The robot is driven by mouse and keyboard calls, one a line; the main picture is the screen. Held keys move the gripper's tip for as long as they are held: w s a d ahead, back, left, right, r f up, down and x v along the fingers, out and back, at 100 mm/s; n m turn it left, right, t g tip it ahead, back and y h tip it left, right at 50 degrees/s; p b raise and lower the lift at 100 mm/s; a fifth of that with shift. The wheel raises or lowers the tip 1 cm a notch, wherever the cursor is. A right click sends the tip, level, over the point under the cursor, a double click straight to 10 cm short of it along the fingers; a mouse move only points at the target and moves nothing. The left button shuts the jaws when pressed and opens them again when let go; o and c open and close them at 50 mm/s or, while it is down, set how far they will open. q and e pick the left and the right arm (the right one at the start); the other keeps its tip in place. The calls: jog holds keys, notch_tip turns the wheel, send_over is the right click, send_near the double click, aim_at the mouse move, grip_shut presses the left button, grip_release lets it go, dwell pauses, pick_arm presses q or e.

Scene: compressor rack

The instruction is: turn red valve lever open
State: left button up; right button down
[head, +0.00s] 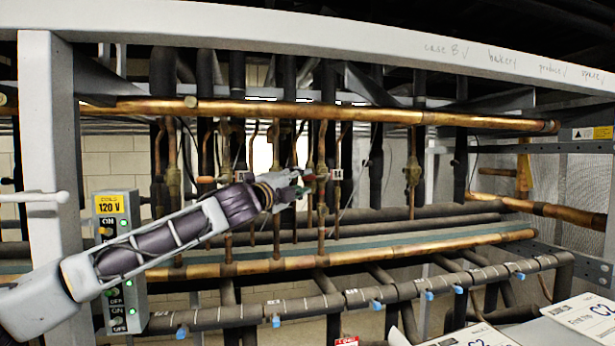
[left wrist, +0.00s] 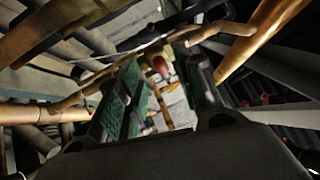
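The red valve lever (head: 309,177) is a small red tip beside an upright copper pipe, just right of my left gripper in the head view. In the left wrist view the red lever (left wrist: 160,66) shows end-on, in the gap between the fingers. My left gripper (head: 294,187) reaches in from the left at the lever's height. I cannot tell whether either finger touches the lever. The valve body is largely hidden. My right gripper is not in view.
Horizontal copper pipes run above (head: 350,113) and below (head: 360,257) the gripper, with several upright pipes and valves between. A control box (head: 120,262) stands at the left post. White binders or cards (head: 585,318) lie at the lower right.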

aim_at(305, 179)
pick_arm(q)
jog(key=shift+p+x, duration=0.6)
jog(key=shift+x, duration=1.65)
jog(key=shift+c, duration=0.2)
grip_shut()
